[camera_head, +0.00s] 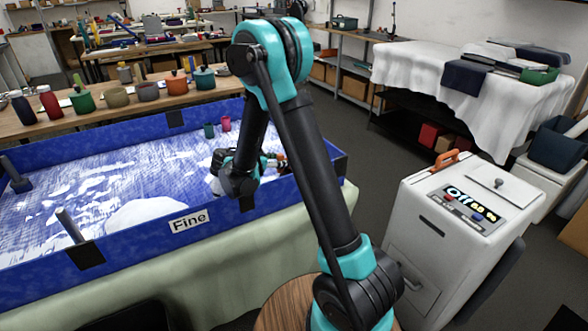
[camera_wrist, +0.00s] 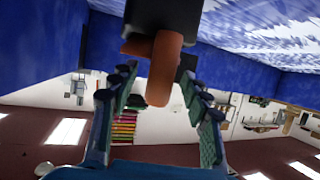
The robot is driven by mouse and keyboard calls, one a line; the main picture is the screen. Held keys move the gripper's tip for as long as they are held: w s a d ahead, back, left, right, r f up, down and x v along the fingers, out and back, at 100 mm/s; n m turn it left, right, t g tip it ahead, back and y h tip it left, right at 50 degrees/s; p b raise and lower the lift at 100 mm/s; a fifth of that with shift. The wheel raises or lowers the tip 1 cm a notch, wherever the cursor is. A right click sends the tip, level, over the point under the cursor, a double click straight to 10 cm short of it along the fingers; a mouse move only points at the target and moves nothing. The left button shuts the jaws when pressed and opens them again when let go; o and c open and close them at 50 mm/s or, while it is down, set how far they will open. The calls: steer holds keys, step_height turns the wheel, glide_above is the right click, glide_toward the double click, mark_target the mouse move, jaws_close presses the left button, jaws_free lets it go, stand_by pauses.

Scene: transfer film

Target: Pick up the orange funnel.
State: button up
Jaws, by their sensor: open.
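An orange-brown rounded piece (camera_wrist: 163,75), which I take to be the orange funnel, shows in the wrist view. It has a rounded lower end and a short side piece, and joins or sits in front of a dark block at the top. My gripper (camera_wrist: 159,80) is open, with one finger on each side of the orange piece. I see a gap beside it and cannot tell of any contact. In the head view my gripper (camera_head: 278,162) is inside the blue bin near its right wall, with a little orange beside it. My arm hides most of this spot.
The blue bin (camera_head: 130,262) holds white material, with a "Fine" label on its front. Pink and teal cups (camera_head: 225,123) stand near its back wall. Colourful pots (camera_head: 177,82) line the bench behind. A white machine (camera_head: 430,225) with an orange handle stands at right.

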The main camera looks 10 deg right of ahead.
steer(key=shift+w+d+f, duration=0.1)
steer(key=shift+d, duration=0.1)
jaws_close()
stand_by(0.6)
